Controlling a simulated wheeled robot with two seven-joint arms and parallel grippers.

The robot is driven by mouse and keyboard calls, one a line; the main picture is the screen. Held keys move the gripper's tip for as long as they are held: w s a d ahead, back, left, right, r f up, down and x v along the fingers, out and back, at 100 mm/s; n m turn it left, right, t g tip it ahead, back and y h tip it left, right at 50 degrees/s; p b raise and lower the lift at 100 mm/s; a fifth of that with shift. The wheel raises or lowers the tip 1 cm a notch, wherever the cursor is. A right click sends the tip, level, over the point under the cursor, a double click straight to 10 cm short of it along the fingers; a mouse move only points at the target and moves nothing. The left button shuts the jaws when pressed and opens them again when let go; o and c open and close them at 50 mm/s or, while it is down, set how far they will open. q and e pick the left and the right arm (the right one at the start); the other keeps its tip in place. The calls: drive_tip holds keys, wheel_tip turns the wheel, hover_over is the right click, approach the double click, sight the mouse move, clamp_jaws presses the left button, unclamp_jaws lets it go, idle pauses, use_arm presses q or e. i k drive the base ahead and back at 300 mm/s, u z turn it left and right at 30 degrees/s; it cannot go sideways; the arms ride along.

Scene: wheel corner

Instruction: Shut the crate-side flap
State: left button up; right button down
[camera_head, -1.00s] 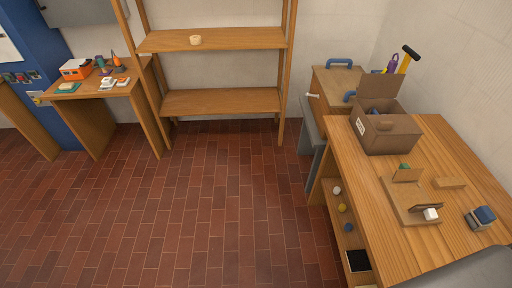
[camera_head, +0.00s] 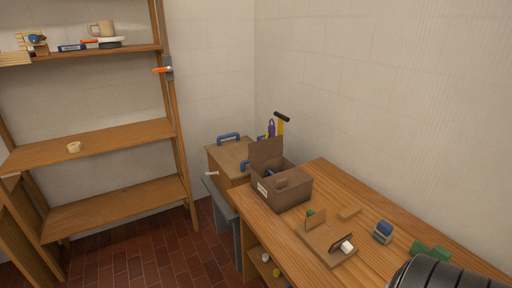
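A brown cardboard box (camera_head: 291,192) stands open at the back left of the wooden workbench. One of its flaps (camera_head: 266,151) stands up at the rear, on the side toward a wooden crate-like box (camera_head: 228,155) with blue handles. A near flap hangs against or forms the front face; I cannot tell which. Something blue shows inside the box, mostly hidden by the walls. Neither of my grippers is in view.
A dark ribbed rounded thing (camera_head: 450,272) fills the near right corner.

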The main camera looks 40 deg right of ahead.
sight(265, 149)
drive_tip(key=i, duration=3.95)
drive_tip(key=z, duration=3)
drive_tip(key=k, duration=0.7)
drive_tip(key=z, duration=0.05)
